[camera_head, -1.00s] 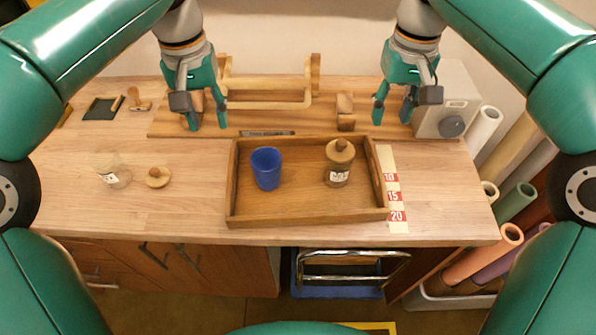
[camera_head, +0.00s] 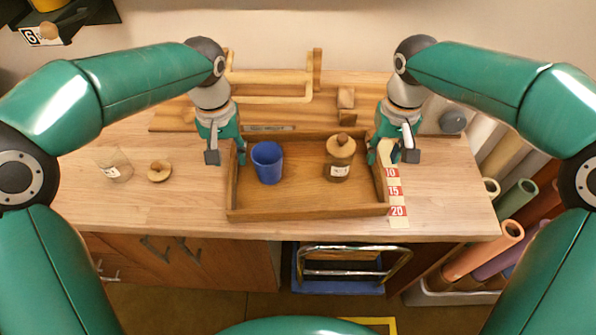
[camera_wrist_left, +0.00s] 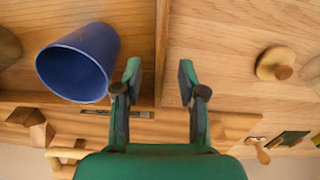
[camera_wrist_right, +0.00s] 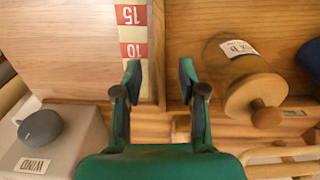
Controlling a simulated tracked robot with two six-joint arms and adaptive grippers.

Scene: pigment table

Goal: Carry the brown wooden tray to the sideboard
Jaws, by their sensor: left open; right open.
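The brown wooden tray (camera_head: 300,212) lies on the workbench, with a blue cup (camera_head: 267,163) at its left and a labelled jar with a wooden lid (camera_head: 339,160) at its right. My left gripper (camera_head: 228,160) is open at the tray's left wall. In the left wrist view the wall (camera_wrist_left: 162,50) runs between the open fingers (camera_wrist_left: 158,80). My right gripper (camera_head: 386,160) is open at the tray's right wall. In the right wrist view its fingers (camera_wrist_right: 158,80) stand on either side of that wall (camera_wrist_right: 157,45). I cannot tell whether any finger touches the wood.
A glass jar (camera_head: 113,165) and a loose wooden lid (camera_head: 159,171) stand left of the tray. A numbered strip (camera_head: 396,190) lies along its right side. A wooden board with a rack (camera_head: 270,92) is behind. Rolls (camera_head: 510,205) stand at the right. A metal-railed cart (camera_head: 350,268) is below.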

